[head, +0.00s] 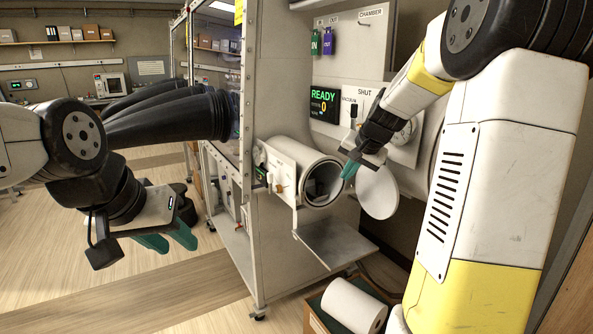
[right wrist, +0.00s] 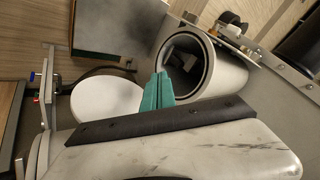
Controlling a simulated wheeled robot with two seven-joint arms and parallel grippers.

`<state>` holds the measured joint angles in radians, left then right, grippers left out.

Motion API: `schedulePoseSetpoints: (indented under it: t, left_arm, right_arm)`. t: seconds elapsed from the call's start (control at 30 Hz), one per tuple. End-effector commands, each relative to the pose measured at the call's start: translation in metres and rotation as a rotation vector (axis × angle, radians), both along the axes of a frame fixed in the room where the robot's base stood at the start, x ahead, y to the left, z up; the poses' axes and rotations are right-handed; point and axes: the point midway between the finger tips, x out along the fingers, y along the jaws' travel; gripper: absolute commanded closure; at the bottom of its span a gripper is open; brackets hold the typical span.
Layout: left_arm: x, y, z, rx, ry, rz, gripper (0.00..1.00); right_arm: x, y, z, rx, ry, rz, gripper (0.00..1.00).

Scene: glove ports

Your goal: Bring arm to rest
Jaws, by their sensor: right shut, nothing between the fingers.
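My right gripper (head: 349,170) is in front of the open mouth of the small round port (head: 322,182), beside its round white door (head: 377,192), which hangs open. In the right wrist view its green fingertips (right wrist: 157,92) are together with nothing between them. The port (right wrist: 200,62) and the white door (right wrist: 106,104) lie beyond the fingers there; I cannot tell whether the fingers touch either. My left gripper (head: 166,241) hangs over open floor at the left, its green fingers apart and empty.
Long black gloves (head: 170,115) stick out from the glove box toward my left arm. A metal shelf (head: 335,243) sits below the port. A panel (head: 323,105) reads READY. Floor at left is clear.

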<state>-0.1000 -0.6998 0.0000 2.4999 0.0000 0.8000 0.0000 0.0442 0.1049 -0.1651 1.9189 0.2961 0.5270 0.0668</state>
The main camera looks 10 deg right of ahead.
Motion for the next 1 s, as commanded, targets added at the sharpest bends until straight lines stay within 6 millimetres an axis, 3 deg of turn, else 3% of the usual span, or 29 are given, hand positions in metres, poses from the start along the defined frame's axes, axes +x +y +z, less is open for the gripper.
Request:
schedulePoseSetpoints:
  t: [0.1,0.2,0.4,0.5,0.7,1.0]
  left_arm:
    - [0.0,0.0,0.0,0.0,0.0,0.0,0.64]
    - [0.0,0.0,0.0,0.0,0.0,0.0,0.64]
    - [0.0,0.0,0.0,0.0,0.0,0.0,0.64]
    - [0.0,0.0,0.0,0.0,0.0,0.0,0.64]
    - [0.0,0.0,0.0,0.0,0.0,0.0,0.64]
    - [0.0,0.0,0.0,0.0,0.0,0.0,0.64]
  right_arm:
    - [-0.052,0.03,0.027,-0.024,-0.013,0.098,1.0]
    - [-0.105,0.054,0.041,-0.058,-0.016,0.192,1.0]
    - [-0.208,0.088,0.043,-0.158,-0.022,0.366,1.0]
    - [-0.247,0.095,0.036,-0.209,-0.021,0.43,1.0]
    - [-0.289,0.1,0.022,-0.272,-0.019,0.494,1.0]
    - [-0.295,0.1,0.019,-0.283,-0.017,0.503,1.0]
